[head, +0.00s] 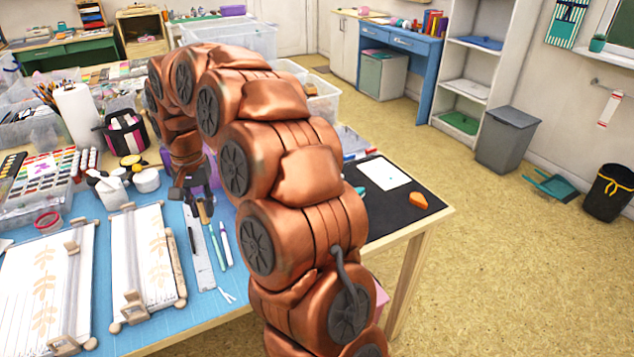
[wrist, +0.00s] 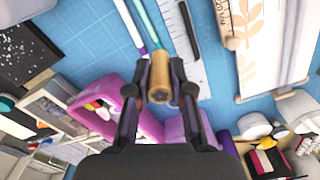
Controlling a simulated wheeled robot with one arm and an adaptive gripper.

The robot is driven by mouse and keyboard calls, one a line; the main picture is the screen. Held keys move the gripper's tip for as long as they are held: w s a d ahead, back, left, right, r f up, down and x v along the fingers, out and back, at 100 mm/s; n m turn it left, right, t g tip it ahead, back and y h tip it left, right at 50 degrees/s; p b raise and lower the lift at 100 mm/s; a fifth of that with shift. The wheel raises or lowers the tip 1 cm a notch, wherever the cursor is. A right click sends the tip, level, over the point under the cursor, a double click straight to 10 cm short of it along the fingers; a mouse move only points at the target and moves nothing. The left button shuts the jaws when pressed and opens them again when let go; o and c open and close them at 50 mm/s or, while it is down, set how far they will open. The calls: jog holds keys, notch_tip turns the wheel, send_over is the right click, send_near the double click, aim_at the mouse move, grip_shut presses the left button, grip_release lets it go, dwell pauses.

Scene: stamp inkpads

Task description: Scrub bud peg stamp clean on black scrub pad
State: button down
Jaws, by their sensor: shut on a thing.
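My gripper (head: 199,195) is shut on a tan wooden peg stamp with a brass-coloured end, which I take to be the bud peg stamp (wrist: 159,82). In the head view it hangs below the dark fingers over the blue mat. Its stamping face cannot be made out. In the wrist view a black speckled surface (wrist: 25,55) lies at the upper left, apart from my gripper; it may be the black scrub pad, but I cannot be sure. My arm hides much of the table's middle in the head view.
A ruler (head: 197,245) and pens (head: 225,243) lie on the blue mat (head: 245,306) near my gripper. Printed scrolls on wooden stands (head: 143,255) are to the left. A purple-framed caddy (wrist: 92,108) is close by. A black mat (head: 400,222) holds white paper and an orange object.

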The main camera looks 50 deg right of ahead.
jog(key=s+d+r+m+p, duration=0.2)
jog(key=s+d+m+p, duration=0.1)
jog(key=s+d+m, duration=0.85)
jog(key=s+d+r+m+p, duration=0.25)
jog(key=s+d+m, duration=0.5)
jog(key=m, duration=0.65)
jog(key=shift+a+f, duration=0.2)
jog(key=shift+f, duration=1.05)
jog(key=shift+a+f, duration=0.15)
jog(key=shift+f, duration=1.05)
